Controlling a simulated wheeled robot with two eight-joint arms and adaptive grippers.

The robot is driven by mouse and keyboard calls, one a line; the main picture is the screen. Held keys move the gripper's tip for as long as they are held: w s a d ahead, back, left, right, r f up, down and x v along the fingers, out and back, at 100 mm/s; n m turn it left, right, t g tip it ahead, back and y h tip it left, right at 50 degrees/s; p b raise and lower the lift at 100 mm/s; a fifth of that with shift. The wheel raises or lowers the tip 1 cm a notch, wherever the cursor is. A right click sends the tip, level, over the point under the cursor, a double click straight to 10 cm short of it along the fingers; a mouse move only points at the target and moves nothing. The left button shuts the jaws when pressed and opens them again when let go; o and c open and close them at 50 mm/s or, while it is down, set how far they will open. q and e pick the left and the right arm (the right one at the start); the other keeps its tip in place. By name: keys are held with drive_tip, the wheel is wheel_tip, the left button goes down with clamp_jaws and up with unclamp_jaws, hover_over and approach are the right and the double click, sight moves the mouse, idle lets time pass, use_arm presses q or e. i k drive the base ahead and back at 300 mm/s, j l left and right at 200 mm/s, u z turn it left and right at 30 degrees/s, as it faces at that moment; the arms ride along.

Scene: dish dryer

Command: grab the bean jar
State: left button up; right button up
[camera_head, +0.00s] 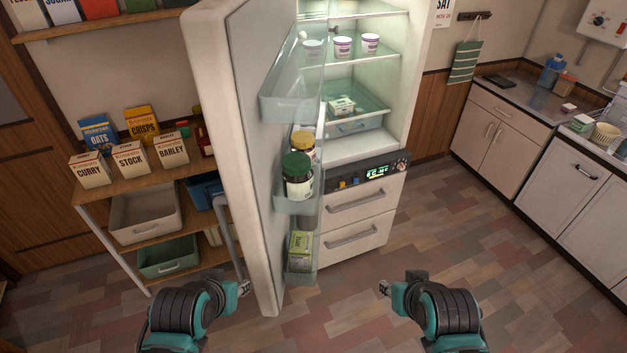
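Two jars stand in the middle bin of the open fridge door. The nearer is a dark jar (297,178) with a green lid and a pale label. Behind it is a jar with a yellow lid (303,141), partly hidden by the nearer one. I cannot read either label, so which one holds beans is unclear. My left gripper (244,287) is low on the outer side of the door, near the lower end of its handle. My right gripper (384,288) is in front of the fridge, to the right of the door and below the jars, apart from them. Their finger openings are too small to judge.
The fridge door (250,150) stands open between my grippers. Inside are white tubs (343,46) and a clear drawer (357,110). A shelf (88,195) with boxes and bins is at left. A counter (530,105) is at right. The floor between is clear.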

sight(297, 174)
drive_tip(key=l+u, duration=0.25)
drive_tip(key=l, duration=0.45)
drive_tip(key=l+u, duration=0.25)
drive_tip(key=l, duration=0.4)
drive_tip(key=k+l+u, duration=0.1)
drive_tip(key=l+u, duration=0.15)
drive_tip(key=l, duration=0.45)
drive_tip(key=i+j, duration=0.25)
drive_tip(key=i+j+u, duration=0.05)
